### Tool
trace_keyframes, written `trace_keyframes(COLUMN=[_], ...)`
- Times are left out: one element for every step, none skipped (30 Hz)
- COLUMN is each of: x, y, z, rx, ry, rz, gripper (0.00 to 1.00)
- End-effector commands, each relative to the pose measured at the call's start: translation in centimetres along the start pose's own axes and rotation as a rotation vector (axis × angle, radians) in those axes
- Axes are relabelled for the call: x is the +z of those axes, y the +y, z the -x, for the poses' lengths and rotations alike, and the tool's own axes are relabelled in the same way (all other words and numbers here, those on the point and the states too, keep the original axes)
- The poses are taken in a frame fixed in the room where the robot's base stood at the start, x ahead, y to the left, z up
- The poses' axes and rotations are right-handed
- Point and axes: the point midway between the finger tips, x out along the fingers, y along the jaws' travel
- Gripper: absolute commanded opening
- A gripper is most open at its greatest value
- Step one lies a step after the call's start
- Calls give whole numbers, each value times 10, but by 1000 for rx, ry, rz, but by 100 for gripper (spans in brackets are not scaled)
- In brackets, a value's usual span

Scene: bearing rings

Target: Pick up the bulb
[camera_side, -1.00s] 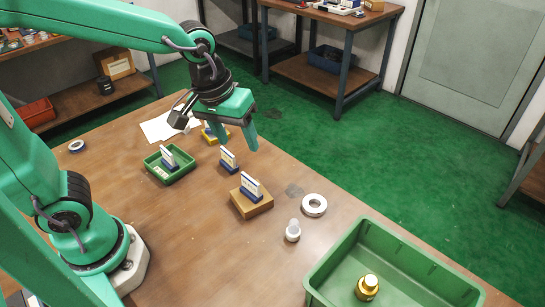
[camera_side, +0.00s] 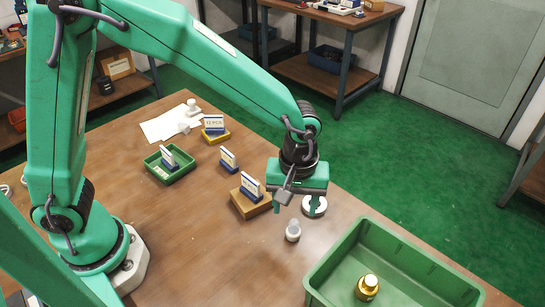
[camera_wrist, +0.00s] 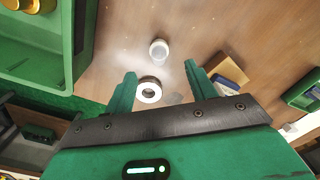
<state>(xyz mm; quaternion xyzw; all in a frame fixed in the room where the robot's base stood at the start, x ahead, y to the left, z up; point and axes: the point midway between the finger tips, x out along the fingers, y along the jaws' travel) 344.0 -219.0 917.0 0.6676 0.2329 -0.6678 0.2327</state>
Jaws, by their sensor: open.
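The small white bulb (camera_side: 293,231) stands on the table, left of the green bin, and shows in the upper middle of the wrist view (camera_wrist: 159,49). My gripper (camera_side: 295,204) is open and empty, above the table behind the bulb in the side view. In the wrist view the bulb lies beyond my two fingertips (camera_wrist: 160,73), roughly midway between them and not touched. A white bearing ring (camera_side: 314,208) lies behind the bulb, partly covered by a finger. In the wrist view the ring (camera_wrist: 149,92) shows between the fingers.
A wooden block with a card (camera_side: 250,203) stands close left of my gripper. A green tray (camera_side: 180,174) and a yellow block (camera_side: 216,138) stand farther back.

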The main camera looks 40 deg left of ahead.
Motion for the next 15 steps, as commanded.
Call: trace_keyframes(x=[0, 0, 0, 0, 0, 0, 0, 0, 0, 0, 0, 0, 0, 0, 0], y=[0, 0, 0, 0, 0, 0, -1, -1, 0, -1, -1, -1, 0, 0, 0], z=[0, 0, -1, -2, -4, -7, -9, -12, -15, -18, -20, -23, -24, -25, -26], rx=[0, 0, 0, -1, -1, -2, -3, -3, -2, -3, -3, -3, -1, -1, 0], ry=[0, 0, 0, 0, 0, -1, -1, -1, -1, -1, -1, -1, -1, 0, 0], rz=[0, 0, 0, 0, -1, -1, -1, -1, -1, -1, -1, -1, -1, -1, -1], gripper=[56, 56, 56, 56, 56, 56, 56, 56, 56, 56, 56, 56, 56, 56, 56])
